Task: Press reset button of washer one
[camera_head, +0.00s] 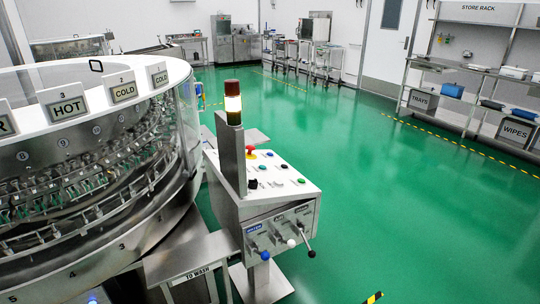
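The rotary washer (110,212) is a large round steel machine with a white rim, filling the left side of the head view. Its control console (262,212) stands at its right. A signal tower (232,101) with a red top and a lit middle section rises beside the panel. Neither of my grippers is in view.
Levers with a blue knob (265,256), a white knob (291,243) and a dark knob (311,253) stick out of the console front. A steel table (195,255) marked "TO WASH" adjoins it. The green floor (400,200) to the right is open, with a store rack (480,75) beyond.

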